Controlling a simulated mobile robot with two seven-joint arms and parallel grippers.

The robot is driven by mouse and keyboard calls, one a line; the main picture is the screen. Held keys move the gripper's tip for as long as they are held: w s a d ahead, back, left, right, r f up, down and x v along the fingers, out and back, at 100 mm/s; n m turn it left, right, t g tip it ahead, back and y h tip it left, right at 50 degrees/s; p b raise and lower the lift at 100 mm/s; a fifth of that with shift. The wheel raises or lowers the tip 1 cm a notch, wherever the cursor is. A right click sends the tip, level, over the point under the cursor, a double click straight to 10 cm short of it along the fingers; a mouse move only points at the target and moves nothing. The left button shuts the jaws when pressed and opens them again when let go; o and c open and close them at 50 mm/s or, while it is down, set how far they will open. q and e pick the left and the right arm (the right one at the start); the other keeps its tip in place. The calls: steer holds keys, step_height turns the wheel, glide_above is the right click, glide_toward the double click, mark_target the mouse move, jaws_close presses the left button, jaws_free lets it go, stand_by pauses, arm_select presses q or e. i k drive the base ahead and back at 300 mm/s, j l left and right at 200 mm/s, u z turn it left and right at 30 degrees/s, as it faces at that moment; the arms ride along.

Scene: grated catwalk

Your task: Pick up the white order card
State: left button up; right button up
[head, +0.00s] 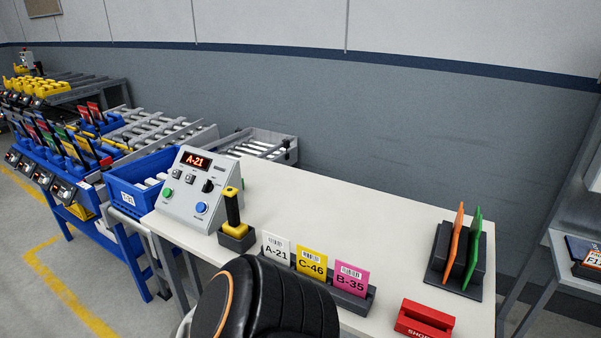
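The white order card (276,248), printed A-21 with a barcode, stands upright at the left end of a dark card holder (352,303) on the table. A yellow card C-46 (311,263) and a pink card B-35 (350,279) stand to its right in the same holder. A black rounded part of my own body with an orange ring covers the table's front edge just below the white card and hides the lower left of the holder. Neither gripper's fingers show.
A control box (196,188) displaying A-21 and a yellow-handled tool in a dark stand (237,240) are left of the cards. A red block (425,319) and a rack (437,253) with orange and green panels are to the right. The table's middle (350,215) is clear.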

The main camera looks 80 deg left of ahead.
mark_target(277, 249)
steer(key=k+j+u, duration=0.3)
steer(key=j+u, duration=0.25)
steer(key=j, duration=0.15)
steer(key=k+j+u, duration=0.15)
steer(key=j+u, duration=0.45)
steer(key=j, duration=0.25)
